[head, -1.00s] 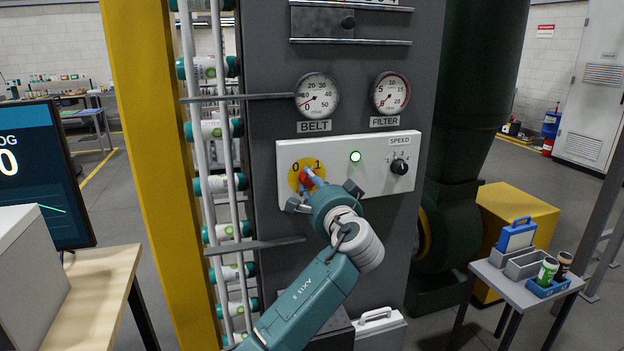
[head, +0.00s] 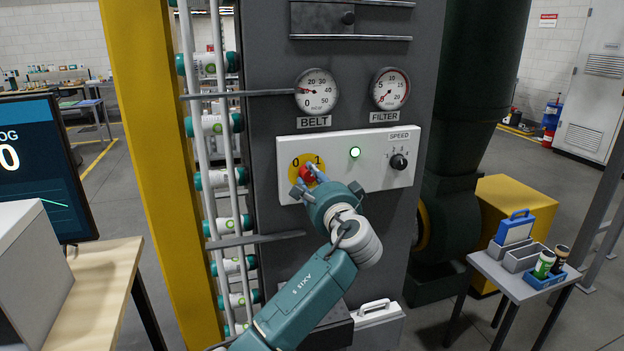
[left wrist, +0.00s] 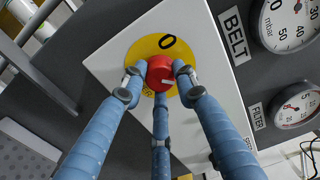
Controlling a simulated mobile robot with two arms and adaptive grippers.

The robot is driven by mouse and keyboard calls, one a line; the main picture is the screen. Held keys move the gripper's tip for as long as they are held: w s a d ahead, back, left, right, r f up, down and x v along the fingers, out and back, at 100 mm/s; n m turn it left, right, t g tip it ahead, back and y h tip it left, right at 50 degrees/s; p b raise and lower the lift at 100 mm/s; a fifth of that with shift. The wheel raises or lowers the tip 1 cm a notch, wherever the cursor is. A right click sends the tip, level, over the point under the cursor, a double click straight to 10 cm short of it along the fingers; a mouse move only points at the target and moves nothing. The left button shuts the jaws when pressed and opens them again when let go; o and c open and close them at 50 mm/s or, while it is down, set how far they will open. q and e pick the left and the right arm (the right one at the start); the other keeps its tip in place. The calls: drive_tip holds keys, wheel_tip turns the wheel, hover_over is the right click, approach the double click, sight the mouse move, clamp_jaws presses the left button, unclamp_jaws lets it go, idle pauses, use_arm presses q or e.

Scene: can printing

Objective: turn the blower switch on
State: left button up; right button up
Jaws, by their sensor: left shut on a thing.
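The blower switch is a red knob (head: 306,173) on a yellow disc (head: 294,173) marked 0 and 1, at the left of the white panel (head: 375,178). My left gripper (head: 312,174) is closed around this knob. In the left wrist view, blue fingers close on the red knob (left wrist: 160,72) from both sides and from below. A pale mark shows on the knob's face; the fingers partly hide the disc, so I cannot tell exactly which number it points to. A green lamp (head: 354,152) on the panel is lit. My right gripper is not in view.
The belt gauge (head: 316,92) and filter gauge (head: 390,89) sit above the panel. A speed knob (head: 398,162) is at the panel's right. A rack of cans (head: 215,180) stands left, and a small table (head: 520,287) with containers stands right.

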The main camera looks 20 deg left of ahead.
use_arm(q)
drive_tip(key=o, duration=1.1)
drive_tip(key=shift+f, duration=0.4)
drive_tip(key=shift+o, duration=0.2)
drive_tip(key=shift+s+r, duration=0.15)
drive_tip(key=shift+r, duration=0.1)
drive_tip(key=v, duration=1.2)
